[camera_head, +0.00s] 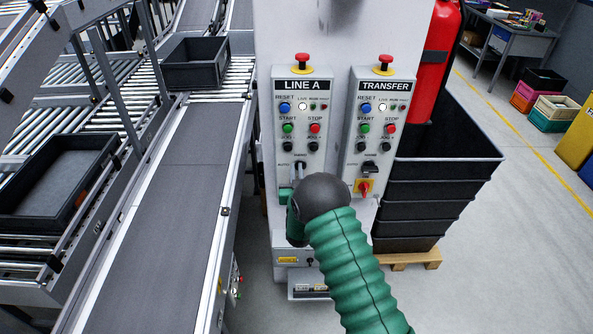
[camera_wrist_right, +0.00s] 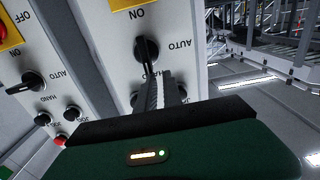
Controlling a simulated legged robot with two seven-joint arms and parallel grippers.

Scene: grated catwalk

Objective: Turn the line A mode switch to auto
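The LINE A panel (camera_head: 302,112) is on the pale cabinet in the head view. My right gripper (camera_head: 298,170) is at its lower part and, with my wrist, hides most of the mode switch there. In the right wrist view, where the lettering is upside down, the black LINE A mode switch (camera_wrist_right: 146,50) shows its handle roughly upright, beside the AUTO label (camera_wrist_right: 180,45). The fingers of my right gripper (camera_wrist_right: 166,82) are close together at the handle's near end. Whether they touch or clasp it is unclear. My left gripper is out of view.
The TRANSFER panel (camera_head: 379,120) with its own black switch (camera_head: 370,168) stands close on the right. Black stacked crates (camera_head: 430,205) and a red cylinder (camera_head: 437,60) are beyond it. A conveyor (camera_head: 165,205) runs along the left.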

